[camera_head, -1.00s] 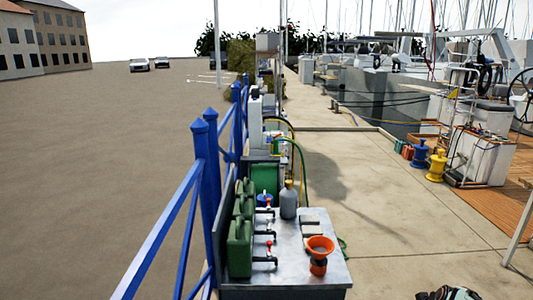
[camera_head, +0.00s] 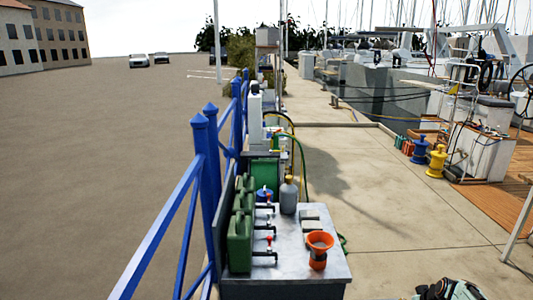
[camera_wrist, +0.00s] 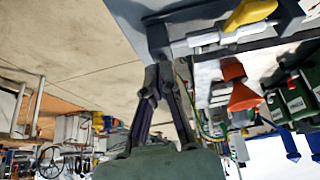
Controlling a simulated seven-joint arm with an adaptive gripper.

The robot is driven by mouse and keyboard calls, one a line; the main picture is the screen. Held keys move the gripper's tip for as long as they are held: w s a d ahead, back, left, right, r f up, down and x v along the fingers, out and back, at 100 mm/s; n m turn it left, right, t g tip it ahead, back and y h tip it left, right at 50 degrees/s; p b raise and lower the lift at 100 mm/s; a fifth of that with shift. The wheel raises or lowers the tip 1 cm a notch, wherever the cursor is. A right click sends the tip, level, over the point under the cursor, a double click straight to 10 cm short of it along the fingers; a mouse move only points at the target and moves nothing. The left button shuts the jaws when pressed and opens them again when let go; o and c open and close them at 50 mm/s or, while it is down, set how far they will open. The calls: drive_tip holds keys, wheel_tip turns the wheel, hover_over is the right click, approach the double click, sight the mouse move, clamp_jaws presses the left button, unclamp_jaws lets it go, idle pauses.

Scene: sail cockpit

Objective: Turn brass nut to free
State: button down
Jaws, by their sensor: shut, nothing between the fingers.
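My gripper (camera_wrist: 158,70) shows in the wrist view, its dark fingers closed together and empty. The tips are at or close to a dark grey end piece (camera_wrist: 157,40) on a pale grey pipe fitting (camera_wrist: 215,38); I cannot tell if they touch. A yellow handle (camera_wrist: 250,13) sits on that fitting at the top right. I cannot make out a brass nut in either view; it may be hidden by the fingers or too small to tell.
A metal bench (camera_head: 290,270) beside a blue railing (camera_head: 201,160) holds green canisters (camera_head: 240,238), red-handled taps (camera_head: 268,250), a grey bottle (camera_head: 289,195) and an orange funnel (camera_head: 320,241). The funnel also shows in the wrist view (camera_wrist: 243,95).

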drive_tip(key=shift+r, duration=0.1)
drive_tip(key=shift+s, duration=0.3)
wheel_tip(320, 180, up, 6)
drive_tip(key=shift+f, duration=0.1)
idle(0.4)
